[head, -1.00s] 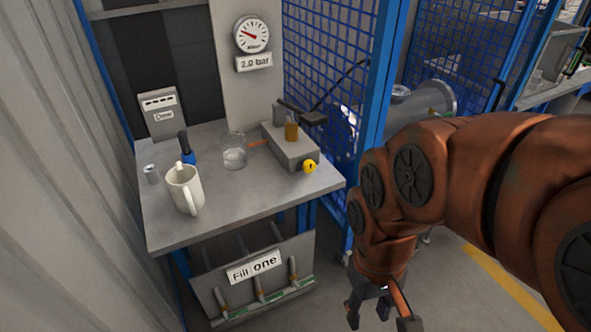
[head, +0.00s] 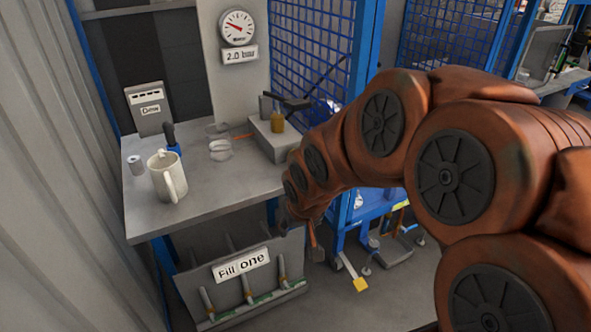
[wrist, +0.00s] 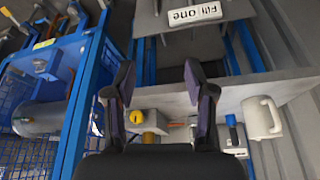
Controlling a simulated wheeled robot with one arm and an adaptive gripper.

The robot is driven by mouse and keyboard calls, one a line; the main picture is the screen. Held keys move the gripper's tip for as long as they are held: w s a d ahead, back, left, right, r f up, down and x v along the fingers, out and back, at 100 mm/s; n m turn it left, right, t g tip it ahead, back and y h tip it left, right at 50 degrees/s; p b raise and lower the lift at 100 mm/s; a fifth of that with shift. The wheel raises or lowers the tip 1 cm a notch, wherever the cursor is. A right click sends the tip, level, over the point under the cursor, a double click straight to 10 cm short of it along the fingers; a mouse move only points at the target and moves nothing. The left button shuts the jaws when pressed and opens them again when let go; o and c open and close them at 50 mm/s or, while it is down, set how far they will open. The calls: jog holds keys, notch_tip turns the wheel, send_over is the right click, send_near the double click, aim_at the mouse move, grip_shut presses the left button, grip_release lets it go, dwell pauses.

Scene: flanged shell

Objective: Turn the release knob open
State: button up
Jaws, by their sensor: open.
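The release knob is a small yellow round knob (wrist: 136,116) on the front of a grey box (head: 270,141) at the right end of the bench. In the head view my arm hides the knob. My gripper (wrist: 158,78) is open and empty in the wrist view, its two dark fingers spread apart. The knob shows near the left finger there, beyond it and apparently not touched. In the head view my gripper (head: 299,228) is partly hidden, low beside the bench's right front corner.
The bench (head: 225,187) holds a white mug (head: 165,178), a glass beaker (head: 220,150), a blue-handled tool (head: 173,140) and a small cylinder (head: 135,164). A "Fill one" panel (head: 241,265) stands below. A blue mesh fence (head: 312,55) rises behind on the right.

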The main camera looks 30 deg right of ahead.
jog(key=w+d+f+m+t+b, duration=0.1)
jog(key=w+d+f+t+b, duration=0.25)
jog(key=w, duration=0.35)
jog(key=w+d+f+m+t+b, duration=0.2)
jog(key=w+d+f+t+b, duration=0.15)
jog(key=w+d, duration=0.2)
jog(key=w+d+r+m+t+b, duration=0.2)
jog(key=w+d+m+t+b, duration=0.2)
jog(key=d+t+b, duration=0.35)
jog(key=shift+g, duration=0.35)
jog(key=shift+w+d+r, duration=0.1)
jog(key=shift+w+d, duration=0.15)
jog(key=shift+w, duration=1.65)
jog(key=shift+w+d+r, duration=0.1)
jog(key=shift+w+d, duration=0.2)
jog(key=shift+w, duration=1.65)
jog(key=shift+w+d+r, duration=0.1)
jog(key=shift+w+d, duration=0.15)
jog(key=shift+w, duration=1.65)
jog(key=c, duration=0.9)
